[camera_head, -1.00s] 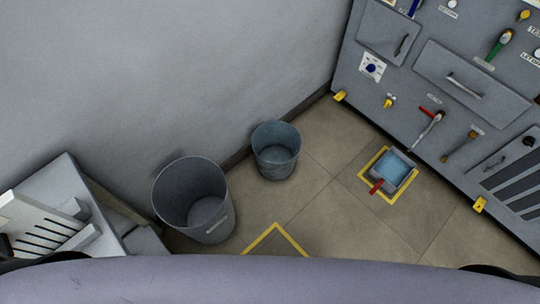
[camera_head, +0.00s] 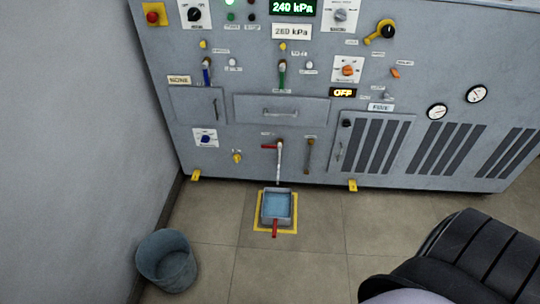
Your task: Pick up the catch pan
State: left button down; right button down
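The catch pan (camera_head: 277,221) is a small grey square pan with blue liquid or a blue inside and a red handle toward me. It sits on the floor inside a yellow square outline, just in front of the grey machine (camera_head: 225,150). A pipe with a red lever (camera_head: 278,160) hangs down behind the pan and seems to end above its back edge. Neither of my grippers shows in the head view.
A blue-grey bucket (camera_head: 166,262) stands on the floor by the left wall. Yellow feet (camera_head: 352,186) stick out under the machine. A black ribbed object (camera_head: 480,260) fills the lower right corner. The tiled floor around the pan is clear.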

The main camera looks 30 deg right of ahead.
aim_at(276, 207)
jog(key=z, duration=1.15)
